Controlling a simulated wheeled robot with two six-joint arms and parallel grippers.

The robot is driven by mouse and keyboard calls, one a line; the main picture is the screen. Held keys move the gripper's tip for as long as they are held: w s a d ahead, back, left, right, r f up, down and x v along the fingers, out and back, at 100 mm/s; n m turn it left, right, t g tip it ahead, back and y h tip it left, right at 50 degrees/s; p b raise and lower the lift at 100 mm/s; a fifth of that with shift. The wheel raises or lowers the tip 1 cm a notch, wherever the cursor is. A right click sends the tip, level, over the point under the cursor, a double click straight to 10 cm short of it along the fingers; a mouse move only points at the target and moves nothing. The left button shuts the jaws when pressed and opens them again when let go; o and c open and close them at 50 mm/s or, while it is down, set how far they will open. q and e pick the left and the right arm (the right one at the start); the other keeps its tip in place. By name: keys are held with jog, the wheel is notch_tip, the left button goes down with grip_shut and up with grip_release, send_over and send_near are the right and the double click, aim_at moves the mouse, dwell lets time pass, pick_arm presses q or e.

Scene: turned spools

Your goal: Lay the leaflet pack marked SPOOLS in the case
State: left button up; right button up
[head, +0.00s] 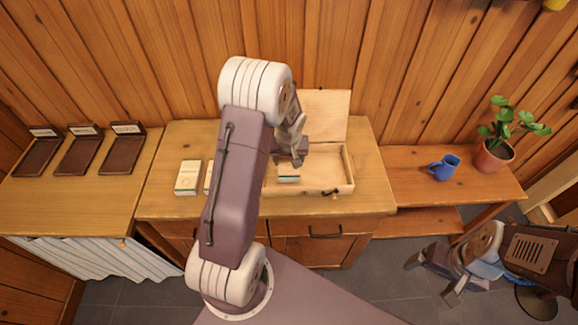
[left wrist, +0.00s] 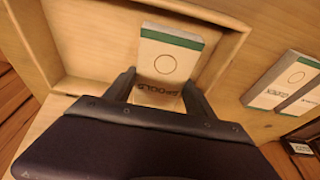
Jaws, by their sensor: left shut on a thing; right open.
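The pale leaflet pack with a green band (head: 288,174) is between the fingers of my left gripper (head: 290,162). Its dark lettering reads SPOOLS in the left wrist view (left wrist: 168,62), where my left gripper (left wrist: 160,88) is shut on its near end. The open wooden case (head: 349,168) stands on the cabinet with its lid raised at the back. The pack is over or within the left part of the case; I cannot tell whether it touches the floor. My arm hides the case's left side. My right gripper (head: 431,280) is open and empty, low at the right.
Another pale pack (head: 188,177) lies on the cabinet top left of my arm, with one more partly hidden beside it. Dark labelled stands (head: 122,153) are on the left table. A blue mug (head: 444,168) and a potted plant (head: 493,157) stand on the right bench.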

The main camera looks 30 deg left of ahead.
aim_at(289, 167)
pick_arm(q)
notch_tip(289, 167, down, 4)
jog(key=shift+r+b, duration=0.1)
jog(key=shift+b, duration=0.3)
jog(key=shift+w, duration=0.1)
jog(key=shift+f, duration=0.35)
jog(key=o, duration=1.5)
jog(key=shift+r, duration=0.15)
